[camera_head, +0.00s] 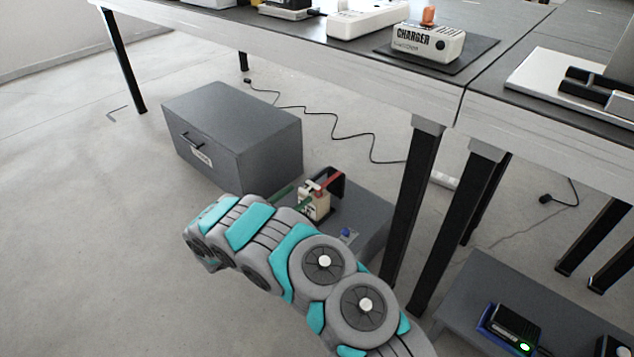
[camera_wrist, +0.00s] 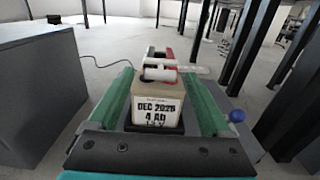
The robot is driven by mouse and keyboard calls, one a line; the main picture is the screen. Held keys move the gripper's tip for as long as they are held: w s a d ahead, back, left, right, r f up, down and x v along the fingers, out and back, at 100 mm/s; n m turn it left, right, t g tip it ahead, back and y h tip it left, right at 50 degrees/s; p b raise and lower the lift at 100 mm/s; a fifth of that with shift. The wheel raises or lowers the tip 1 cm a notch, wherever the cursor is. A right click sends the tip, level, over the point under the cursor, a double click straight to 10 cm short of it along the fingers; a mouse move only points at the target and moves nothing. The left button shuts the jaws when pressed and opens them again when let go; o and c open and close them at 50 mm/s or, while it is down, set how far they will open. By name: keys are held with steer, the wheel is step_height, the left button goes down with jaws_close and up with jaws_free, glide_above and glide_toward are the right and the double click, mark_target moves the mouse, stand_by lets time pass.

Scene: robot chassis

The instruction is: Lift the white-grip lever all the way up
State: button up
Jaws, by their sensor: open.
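A small beige device (camera_head: 314,205) with a printed date label stands on a low grey surface (camera_head: 365,215) under the tables. In the wrist view the device (camera_wrist: 157,108) faces me, and the label reads "DEC 2025". The white grip (camera_wrist: 160,74) of its lever lies crosswise just above the label. Red and black parts show behind the grip. My gripper (camera_head: 295,198) is at the device, its green fingers apart. In the wrist view one finger is left and one right of the device, with nothing visibly clamped. Whether a finger touches the device is unclear.
A grey drawer cabinet (camera_head: 235,135) stands left of the device. A black table leg (camera_head: 410,205) rises to its right. A blue knob (camera_head: 346,232) sits nearby on the low surface. A dark cable runs along the floor behind. Open floor lies at left.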

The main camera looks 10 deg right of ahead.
steer(key=x, duration=0.7)
jaws_close()
stand_by(0.6)
